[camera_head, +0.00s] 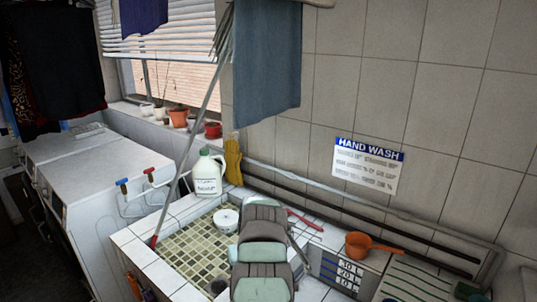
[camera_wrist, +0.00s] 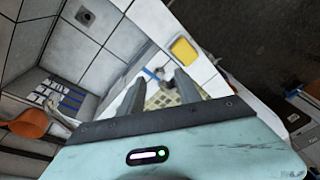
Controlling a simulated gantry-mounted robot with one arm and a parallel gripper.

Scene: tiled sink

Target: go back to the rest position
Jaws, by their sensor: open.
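My gripper (camera_wrist: 160,82) shows in the wrist view with its two grey fingers spread apart. No object is held between them. A patch of small mosaic tiles and a small dark-and-blue item show beyond the fingers. In the head view my grey and teal arm stands over the right part of the tiled sink (camera_head: 185,255); the fingers cannot be made out there. The rest position itself is not marked in either view.
A white jug (camera_head: 208,174), a white tub (camera_head: 226,218) and a leaning stick (camera_head: 190,150) are around the sink. An orange dipper (camera_head: 370,245) lies right of my arm; it shows in the wrist view (camera_wrist: 25,118), with a yellow item (camera_wrist: 184,51) near the fingers.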

